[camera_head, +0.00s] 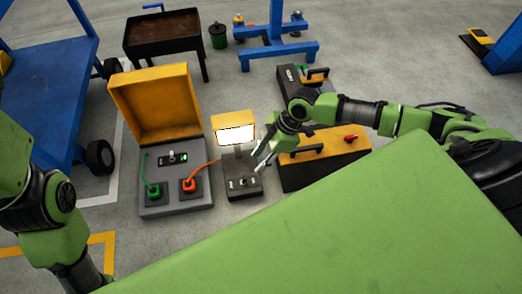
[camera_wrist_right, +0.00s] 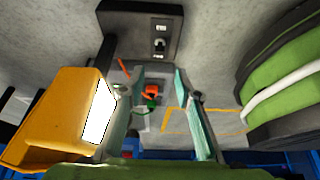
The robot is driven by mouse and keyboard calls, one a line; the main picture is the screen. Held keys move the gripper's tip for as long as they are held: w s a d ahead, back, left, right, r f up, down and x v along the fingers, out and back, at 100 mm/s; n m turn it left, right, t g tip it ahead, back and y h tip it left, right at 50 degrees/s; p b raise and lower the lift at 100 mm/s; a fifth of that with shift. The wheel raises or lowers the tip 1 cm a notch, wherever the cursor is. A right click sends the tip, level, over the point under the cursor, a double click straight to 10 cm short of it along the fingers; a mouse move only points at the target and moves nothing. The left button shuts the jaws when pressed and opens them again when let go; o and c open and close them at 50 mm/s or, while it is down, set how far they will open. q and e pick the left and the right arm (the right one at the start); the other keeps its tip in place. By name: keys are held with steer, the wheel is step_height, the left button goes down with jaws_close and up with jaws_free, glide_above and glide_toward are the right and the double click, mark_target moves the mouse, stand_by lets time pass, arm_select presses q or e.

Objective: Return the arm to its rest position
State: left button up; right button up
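My right gripper (camera_head: 263,158) is open and empty. It is just right of the small work lamp's lit yellow head (camera_head: 234,127) and above the lamp's dark base (camera_head: 243,185). In the right wrist view the two fingers of the gripper (camera_wrist_right: 160,75) stand apart with nothing between them. There the lamp head (camera_wrist_right: 58,118) is close on the left, and the base with its switch (camera_wrist_right: 159,45) shows at the top. My left arm comes in at the left edge of the head view; its gripper is out of view.
An open case with a yellow lid (camera_head: 158,100) stands left of the lamp, with a green plug (camera_head: 154,192) and a red plug (camera_head: 190,185). A yellow-topped toolbox (camera_head: 325,144) lies right of the gripper. A blue cart (camera_head: 45,85) stands at far left.

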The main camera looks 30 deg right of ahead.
steer(key=shift+d+r, duration=0.15)
steer(key=shift+r, duration=0.15)
stand_by(0.4)
